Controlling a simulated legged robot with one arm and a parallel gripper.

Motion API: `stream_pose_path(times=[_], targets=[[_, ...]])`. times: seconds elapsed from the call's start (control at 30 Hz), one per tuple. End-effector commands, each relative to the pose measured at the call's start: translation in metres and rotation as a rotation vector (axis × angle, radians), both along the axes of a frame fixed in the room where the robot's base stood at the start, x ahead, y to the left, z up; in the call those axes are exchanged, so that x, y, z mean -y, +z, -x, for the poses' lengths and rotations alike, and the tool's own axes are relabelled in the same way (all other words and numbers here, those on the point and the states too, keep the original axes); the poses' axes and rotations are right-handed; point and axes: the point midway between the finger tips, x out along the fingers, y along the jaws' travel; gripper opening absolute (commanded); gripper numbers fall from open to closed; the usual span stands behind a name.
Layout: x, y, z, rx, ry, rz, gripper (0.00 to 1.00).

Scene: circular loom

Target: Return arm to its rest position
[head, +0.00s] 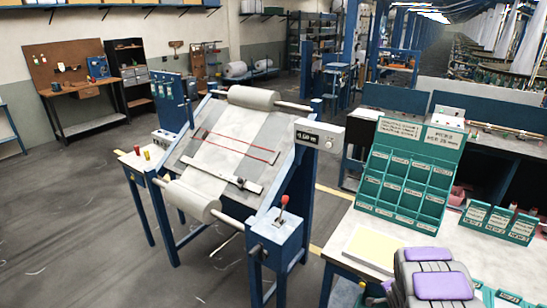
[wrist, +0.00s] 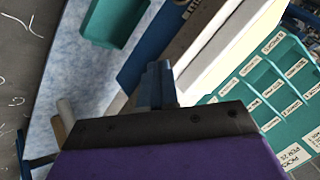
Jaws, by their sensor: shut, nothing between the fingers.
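My arm (head: 432,278), grey with purple covers, shows at the bottom right of the head view, in front of the white worktable. My gripper (wrist: 157,86) shows in the wrist view as narrow dark fingers held together beyond a black plate and purple housing. It is shut and empty. I cannot make out the fingertips in the head view.
A green labelled bin rack (head: 405,175) stands on the white worktable (head: 345,226); it also shows in the wrist view (wrist: 265,85). Smaller green bins (head: 497,222) stand to its right. A blue-framed cloth inspection machine (head: 278,235) stands left. Grey floor (head: 75,220) is clear farther left.

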Motion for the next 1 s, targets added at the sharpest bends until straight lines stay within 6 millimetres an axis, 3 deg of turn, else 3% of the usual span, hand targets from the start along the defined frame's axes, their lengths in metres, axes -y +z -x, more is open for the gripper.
stream_pose_path(times=[0.27, 0.47, 0.67, 1.0], targets=[[0.003, 0.078, 0.031, -0.198, 0.067, 0.203, 0.0], [-0.016, 0.129, 0.068, -0.342, 0.128, 0.282, 0.0], [-0.049, 0.173, 0.114, -0.473, 0.215, 0.312, 0.0], [-0.13, 0.223, 0.211, -0.661, 0.457, 0.282, 0.0]])
